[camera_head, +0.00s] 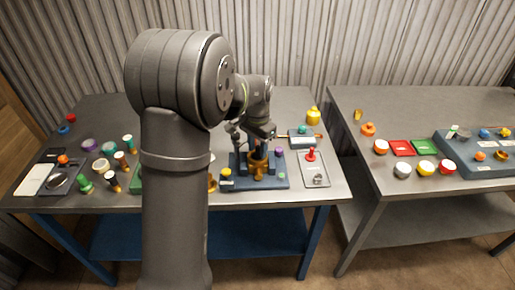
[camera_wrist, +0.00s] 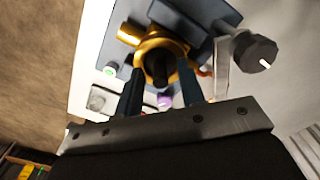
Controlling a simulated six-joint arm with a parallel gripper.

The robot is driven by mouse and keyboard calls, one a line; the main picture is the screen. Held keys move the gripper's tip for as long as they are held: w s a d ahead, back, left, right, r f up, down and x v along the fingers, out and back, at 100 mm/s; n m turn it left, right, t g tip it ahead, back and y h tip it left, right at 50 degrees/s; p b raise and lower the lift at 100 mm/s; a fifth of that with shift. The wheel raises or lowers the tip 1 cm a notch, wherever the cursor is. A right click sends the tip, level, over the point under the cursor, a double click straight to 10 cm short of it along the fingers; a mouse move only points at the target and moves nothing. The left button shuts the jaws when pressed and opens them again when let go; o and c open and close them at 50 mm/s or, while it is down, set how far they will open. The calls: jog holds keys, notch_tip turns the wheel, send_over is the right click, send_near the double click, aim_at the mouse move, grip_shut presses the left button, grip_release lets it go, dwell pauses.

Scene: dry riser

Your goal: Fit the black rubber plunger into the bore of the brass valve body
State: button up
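The brass valve body (camera_head: 258,162) stands upright on a dark blue base plate in the head view, directly below my gripper (camera_head: 260,136). In the wrist view the brass ring of the valve body (camera_wrist: 150,45) lies just beyond my fingertips. A black shape, which looks like the rubber plunger (camera_wrist: 159,72), shows inside the ring and overlaps its near edge. How deep it sits in the bore I cannot tell. My gripper (camera_wrist: 161,92) has its two dark fingers apart, with visible gaps on both sides of the black shape. The plunger cannot be made out in the head view.
The blue base plate (camera_head: 228,184) carries a yellow knob and a purple knob (camera_head: 278,152). A grey tray (camera_head: 318,180) with a red-handled part stands close on its right. Several small coloured parts lie on the left. A second table (camera_head: 380,175) stands to the right across a gap.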

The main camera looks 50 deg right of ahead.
aim_at(257, 147)
notch_tip(257, 147, up, 12)
jog(key=shift+f, duration=0.2)
jog(key=shift+f, duration=0.1)
notch_tip(257, 147, down, 12)
jog(key=shift+f, duration=0.15)
jog(key=shift+r, duration=2.15)
